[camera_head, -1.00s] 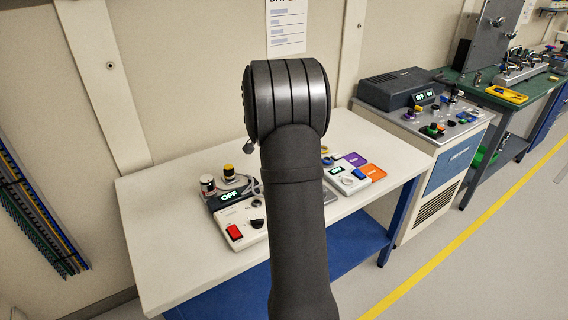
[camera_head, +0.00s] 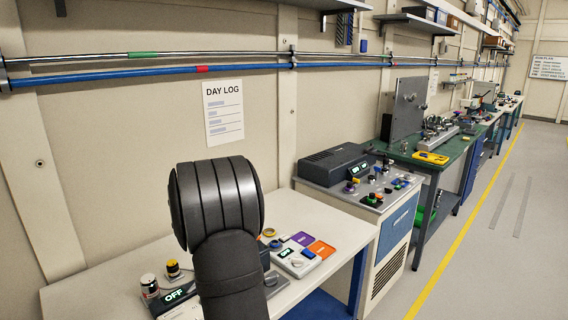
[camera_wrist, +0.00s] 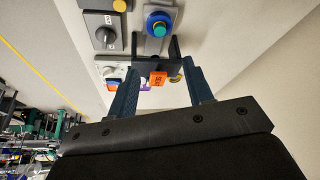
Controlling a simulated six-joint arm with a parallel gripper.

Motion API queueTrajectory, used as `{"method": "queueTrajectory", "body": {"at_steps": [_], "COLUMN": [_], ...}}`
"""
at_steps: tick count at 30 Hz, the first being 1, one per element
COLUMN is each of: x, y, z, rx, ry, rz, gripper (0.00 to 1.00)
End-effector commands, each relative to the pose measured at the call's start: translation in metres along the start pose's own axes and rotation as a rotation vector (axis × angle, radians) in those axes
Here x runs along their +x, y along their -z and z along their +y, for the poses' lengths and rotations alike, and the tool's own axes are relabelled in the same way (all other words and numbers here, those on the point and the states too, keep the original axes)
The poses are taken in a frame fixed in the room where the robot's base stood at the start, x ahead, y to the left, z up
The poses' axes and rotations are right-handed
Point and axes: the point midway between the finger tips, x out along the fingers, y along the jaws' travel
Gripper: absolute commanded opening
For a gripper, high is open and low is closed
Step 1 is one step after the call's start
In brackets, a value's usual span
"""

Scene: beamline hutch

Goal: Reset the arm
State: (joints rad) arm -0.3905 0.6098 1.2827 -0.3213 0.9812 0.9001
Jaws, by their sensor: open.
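My gripper (camera_wrist: 161,72) shows in the wrist view with its two dark fingers spread apart. It is over or near the bench controls; its height above them I cannot tell. Beyond the fingers are a blue round control with a green centre (camera_wrist: 159,24), a grey box with a knob (camera_wrist: 102,32) and an orange piece (camera_wrist: 157,78), seen between the fingers. A dark part also shows between the fingers, and I cannot tell what it is. In the head view my dark arm link stands in front of the white bench and hides the gripper.
The white bench (camera_head: 85,291) carries a box with an OFF display (camera_head: 176,294), a yellow-topped control (camera_head: 173,268), a white panel (camera_head: 296,263), a purple card (camera_head: 304,239) and an orange card (camera_head: 321,249). A grey cabinet (camera_head: 396,232) stands to the right. Floor is clear further right.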

Motion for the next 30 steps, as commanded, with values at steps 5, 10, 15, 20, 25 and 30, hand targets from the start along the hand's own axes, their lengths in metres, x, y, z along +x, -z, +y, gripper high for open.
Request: {"method": "queueTrajectory", "body": {"at_steps": [5,10,15,20,25,30], "x": [0.036,0.07,0.104,0.131,0.148,0.155], "y": [-0.001,0.0,0.0,0.0,0.0,0.0], "z": [0.001,0.001,0.001,0.001,0.0,0.0], "rx": [0.001,0.001,0.001,0.001,0.001,0.001], "ry": [-0.003,-0.002,-0.003,-0.002,-0.001,0.0], "rz": [-0.003,-0.002,-0.002,-0.002,-0.001,0.0], "gripper": [0.47,0.47,0.47,0.47,0.47,0.47]}}
